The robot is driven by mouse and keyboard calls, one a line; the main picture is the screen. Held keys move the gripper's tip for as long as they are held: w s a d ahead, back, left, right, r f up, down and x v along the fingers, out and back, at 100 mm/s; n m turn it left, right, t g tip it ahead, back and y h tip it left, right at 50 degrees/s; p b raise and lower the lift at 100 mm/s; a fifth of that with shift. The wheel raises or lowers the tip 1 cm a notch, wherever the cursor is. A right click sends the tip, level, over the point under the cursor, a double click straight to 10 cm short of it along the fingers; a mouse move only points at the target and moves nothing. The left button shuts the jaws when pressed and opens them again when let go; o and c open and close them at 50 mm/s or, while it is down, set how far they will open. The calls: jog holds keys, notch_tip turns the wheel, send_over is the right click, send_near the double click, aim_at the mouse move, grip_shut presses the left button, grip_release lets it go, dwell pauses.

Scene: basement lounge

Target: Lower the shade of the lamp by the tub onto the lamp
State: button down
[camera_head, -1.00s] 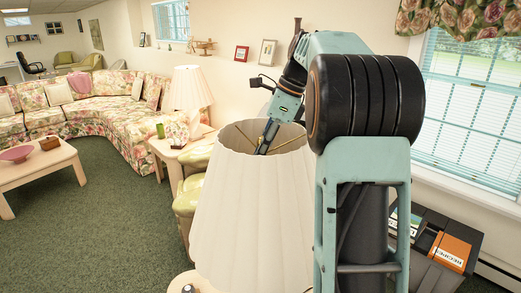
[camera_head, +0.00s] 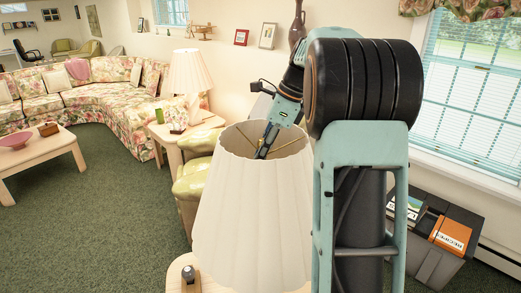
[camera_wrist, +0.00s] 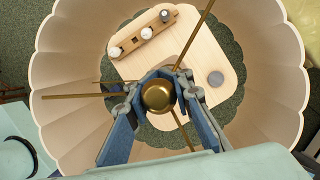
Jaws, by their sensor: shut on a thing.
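The cream pleated lampshade (camera_head: 250,215) hangs upright in front of me, held by my gripper (camera_head: 268,146), which reaches in through its open top. In the wrist view, my gripper (camera_wrist: 160,92) is shut on the round brass knob (camera_wrist: 158,96) at the middle of the shade's brass spokes (camera_wrist: 195,38). Through the shade (camera_wrist: 65,110), the wrist view shows a light wooden side table (camera_wrist: 205,55) below. I cannot make out the lamp's stand; the knob, fingers and shade may hide it.
On the side table are a wooden bar (camera_wrist: 145,32) with pale and dark round pieces and a grey disc (camera_wrist: 216,78). A green armchair (camera_head: 197,180) stands behind the shade. Another lamp (camera_head: 188,75) is farther back. A box of records (camera_head: 440,235) sits under the window at right.

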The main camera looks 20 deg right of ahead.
jog(key=shift+f+b, duration=0.85)
jog(key=shift+f, duration=1.2)
jog(key=c, duration=1.6)
grip_release()
jog(key=v, duration=1.2)
